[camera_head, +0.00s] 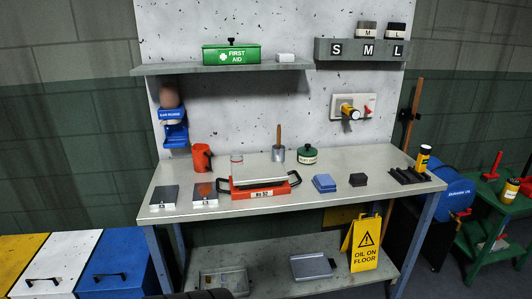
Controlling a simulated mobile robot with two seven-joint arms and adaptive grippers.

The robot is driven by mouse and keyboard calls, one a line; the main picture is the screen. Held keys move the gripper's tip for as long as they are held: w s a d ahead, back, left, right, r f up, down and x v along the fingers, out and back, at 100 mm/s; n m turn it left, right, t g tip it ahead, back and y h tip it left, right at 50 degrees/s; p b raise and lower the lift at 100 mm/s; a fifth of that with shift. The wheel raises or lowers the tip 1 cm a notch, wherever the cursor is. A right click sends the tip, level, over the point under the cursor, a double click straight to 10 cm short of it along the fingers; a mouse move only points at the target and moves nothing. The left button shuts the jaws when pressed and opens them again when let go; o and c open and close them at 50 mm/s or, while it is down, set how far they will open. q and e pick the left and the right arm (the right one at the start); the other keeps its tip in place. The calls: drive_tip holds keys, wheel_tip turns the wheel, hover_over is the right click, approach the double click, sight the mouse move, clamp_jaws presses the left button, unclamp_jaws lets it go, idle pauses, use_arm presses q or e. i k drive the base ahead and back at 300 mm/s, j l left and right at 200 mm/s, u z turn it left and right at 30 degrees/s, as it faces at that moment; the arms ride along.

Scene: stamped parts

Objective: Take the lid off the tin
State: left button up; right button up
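A round green tin (307,156) stands on the workbench (340,171), right of the middle and towards the back. Its dark green lid (307,148) with a small dark knob sits on top, and a pale label shows on its front. A green first aid box (231,54) with a black knob on top stands on the shelf above. Neither of my grippers is in view.
A wooden-handled tool in a grey pot (278,151) stands left of the tin. A red tray (262,190), a blue block (324,183) and a dark block (358,180) lie in front. A yellow floor sign (364,246) stands below the bench.

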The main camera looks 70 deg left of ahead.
sight(306, 151)
drive_tip(key=u, duration=2.75)
drive_tip(key=l+u, duration=0.25)
drive_tip(key=l, duration=0.25)
drive_tip(key=l+u, duration=0.3)
drive_tip(key=l, duration=0.2)
drive_tip(key=k+l+u, duration=0.1)
drive_tip(key=l+u, duration=0.15)
drive_tip(key=l, duration=0.2)
drive_tip(key=k+l+u, duration=0.1)
drive_tip(key=l+u, duration=0.2)
drive_tip(key=l, duration=0.2)
drive_tip(key=k+l+u, duration=0.25)
drive_tip(key=l, duration=0.15)
drive_tip(key=i+l, duration=0.05)
